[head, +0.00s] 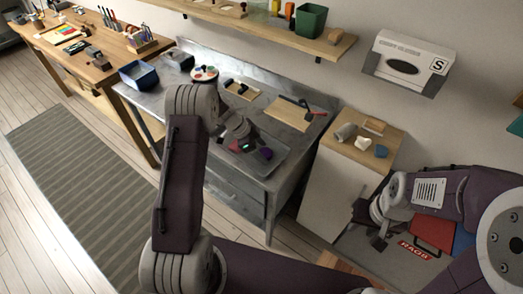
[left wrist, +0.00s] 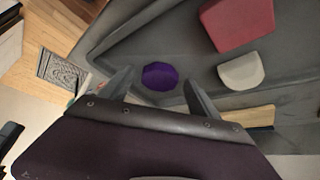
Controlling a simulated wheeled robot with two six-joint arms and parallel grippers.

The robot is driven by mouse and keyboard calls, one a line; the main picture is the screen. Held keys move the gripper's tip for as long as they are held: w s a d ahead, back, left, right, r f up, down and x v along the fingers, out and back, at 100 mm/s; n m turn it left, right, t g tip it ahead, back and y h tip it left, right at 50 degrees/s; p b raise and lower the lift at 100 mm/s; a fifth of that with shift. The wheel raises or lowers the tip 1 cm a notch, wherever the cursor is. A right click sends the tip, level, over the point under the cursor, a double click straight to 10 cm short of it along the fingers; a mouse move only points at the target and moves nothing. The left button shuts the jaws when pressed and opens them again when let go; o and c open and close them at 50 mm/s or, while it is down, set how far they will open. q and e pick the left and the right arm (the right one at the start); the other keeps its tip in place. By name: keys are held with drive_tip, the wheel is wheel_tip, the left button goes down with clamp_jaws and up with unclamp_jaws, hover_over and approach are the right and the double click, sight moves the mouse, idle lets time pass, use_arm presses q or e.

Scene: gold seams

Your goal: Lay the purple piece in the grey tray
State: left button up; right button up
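The purple piece (head: 265,153) shows just right of my left gripper (head: 243,143) in the head view. In the left wrist view the purple piece (left wrist: 160,76) lies inside the grey tray (left wrist: 130,45), near one wall. It appears between my left fingertips (left wrist: 158,84), which are apart and do not seem to touch it. A red block (left wrist: 238,22) and an off-white piece (left wrist: 241,71) also lie in the tray. In the head view the tray (head: 272,172) is on the grey bench, partly hidden by my left arm. My right gripper (head: 369,226) is open and empty at the right.
A cutting board (head: 300,116) lies behind the tray on the bench. A white cabinet (head: 338,185) at the right carries several small pieces. A grey bin marked RAGS (head: 385,255) sits below my right gripper. A wall shelf (head: 270,35) runs above the bench.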

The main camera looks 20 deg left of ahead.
use_arm(q)
drive_tip(key=shift+a+r, duration=0.1)
drive_tip(key=shift+r, duration=0.35)
drive_tip(key=v, duration=1.1)
drive_tip(key=s+d+n+y, duration=0.2)
drive_tip(key=s+n, duration=0.5)
drive_tip(key=s, duration=0.4)
drive_tip(key=s+d+f+n+g+y, duration=0.1)
drive_tip(key=s+d+n+y, duration=0.1)
drive_tip(key=s+n, duration=0.5)
drive_tip(key=s+y, duration=0.1)
drive_tip(key=s, duration=0.3)
drive_tip(key=shift+d+p, duration=0.15)
drive_tip(key=shift+p, duration=0.25)
